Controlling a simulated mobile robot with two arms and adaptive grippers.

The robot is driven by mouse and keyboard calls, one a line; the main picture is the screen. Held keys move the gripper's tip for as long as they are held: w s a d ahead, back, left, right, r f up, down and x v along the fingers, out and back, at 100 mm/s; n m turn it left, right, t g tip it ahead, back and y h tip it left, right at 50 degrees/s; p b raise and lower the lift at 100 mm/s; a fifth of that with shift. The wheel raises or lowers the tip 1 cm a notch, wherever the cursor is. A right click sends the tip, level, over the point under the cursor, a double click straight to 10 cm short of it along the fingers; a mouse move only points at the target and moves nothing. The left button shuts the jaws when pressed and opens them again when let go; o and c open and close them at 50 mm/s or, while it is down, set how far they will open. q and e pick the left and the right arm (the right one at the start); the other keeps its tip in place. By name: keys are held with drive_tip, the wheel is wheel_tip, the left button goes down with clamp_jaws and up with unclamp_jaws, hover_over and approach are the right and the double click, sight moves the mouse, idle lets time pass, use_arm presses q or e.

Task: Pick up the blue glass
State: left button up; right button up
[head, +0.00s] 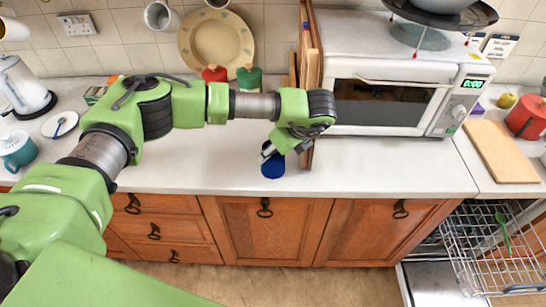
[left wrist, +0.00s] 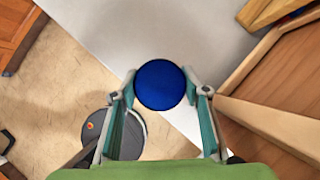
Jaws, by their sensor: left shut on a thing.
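The blue glass (head: 273,166) is at the front part of the white worktop in the head view, left of the microwave. My left gripper (head: 267,152) comes down on it from above and is shut on it. In the left wrist view the blue glass (left wrist: 160,85) shows as a round blue shape between the two fingertips (left wrist: 160,98), with a finger on each side. Whether the glass touches the worktop or is a little above it, I cannot tell. My right gripper is not in view.
Upright wooden boards (head: 306,70) stand close to the right of my left gripper. A microwave (head: 390,95) is right of them. A red jar and a green jar (head: 249,79) stand behind my arm. The worktop (head: 390,170) is clear in front of the microwave.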

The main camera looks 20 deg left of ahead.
use_arm(q)
drive_tip(key=s+d+r+b, duration=0.6)
drive_tip(key=s+d+r, duration=0.2)
drive_tip(key=s+r, duration=0.3)
drive_tip(key=s+a+f+n+g+h, duration=0.2)
drive_tip(key=s+a+f+n+g, duration=0.2)
drive_tip(key=n, duration=0.8)
drive_tip(key=s+a+f+n+g+h, duration=0.3)
drive_tip(key=s+a+f+n+g, duration=0.1)
drive_tip(key=n, duration=0.7)
drive_tip(key=shift+s+a+f+n+g, duration=0.25)
drive_tip(key=shift+s+a+n+g, duration=0.2)
drive_tip(key=shift+s+a, duration=0.65)
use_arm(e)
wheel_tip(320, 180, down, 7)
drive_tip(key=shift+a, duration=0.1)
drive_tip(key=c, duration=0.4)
use_arm(q)
drive_tip(key=shift+s+d, duration=0.15)
drive_tip(key=shift+d, duration=0.05)
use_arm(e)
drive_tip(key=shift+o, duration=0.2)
